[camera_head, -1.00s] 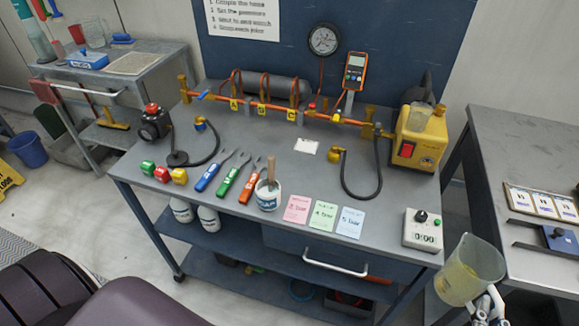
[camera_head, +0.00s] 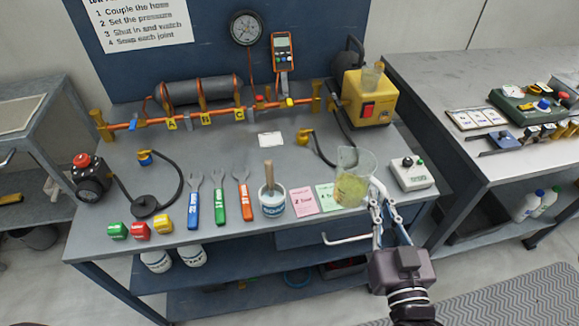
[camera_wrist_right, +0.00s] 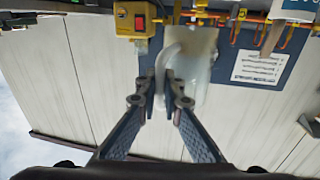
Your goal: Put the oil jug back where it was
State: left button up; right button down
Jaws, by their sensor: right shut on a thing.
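The oil jug (camera_head: 354,180) is a clear measuring jug with yellowish liquid. It is in my right gripper (camera_head: 378,198) over the front right part of the grey bench (camera_head: 245,155). That view appears upside down. My left gripper is not in view.
A yellow pump (camera_head: 366,100) with a small clear cup on top stands at the back right. A control box (camera_head: 411,174) sits right of the jug. A pot with a brush (camera_head: 272,200), a pink card (camera_head: 304,200) and several spanners lie to the left. Another bench (camera_head: 450,95) stands at right.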

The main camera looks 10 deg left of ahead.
aim_at(353, 152)
jog(key=w+a+r+y, duration=0.1)
jog(key=w, duration=0.1)
jog(key=w+a+r+n+y, duration=0.1)
jog(key=w+a, duration=0.1)
jog(key=w, duration=0.1)
jog(key=w+a+r+n, duration=0.1)
jog(key=w+a+r, duration=0.1)
jog(key=w, duration=0.1)
jog(key=shift+w+a+y, duration=0.15)
jog(key=shift+a+y, duration=0.05)
jog(key=shift+y, duration=0.2)
jog(key=w+a+r+n+g+y+p, duration=0.1)
jog(key=w+a+r+n+g+y, duration=0.15)
jog(key=w+a+r, duration=0.5)
jog(key=shift+m+t+y, duration=0.25)
jog(key=shift+t+y, duration=0.1)
jog(key=shift+w+d+f+b, duration=0.15)
jog(key=shift+f+b, duration=0.3)
jog(key=shift+f, duration=2.85)
jog(key=shift+w+d+f+b, duration=0.15)
jog(key=shift+f+b, duration=0.35)
jog(key=shift+f, duration=2.8)
jog(key=shift+w+f+b, duration=0.15)
jog(key=shift+f+b, duration=0.3)
jog(key=shift+f, duration=2.85)
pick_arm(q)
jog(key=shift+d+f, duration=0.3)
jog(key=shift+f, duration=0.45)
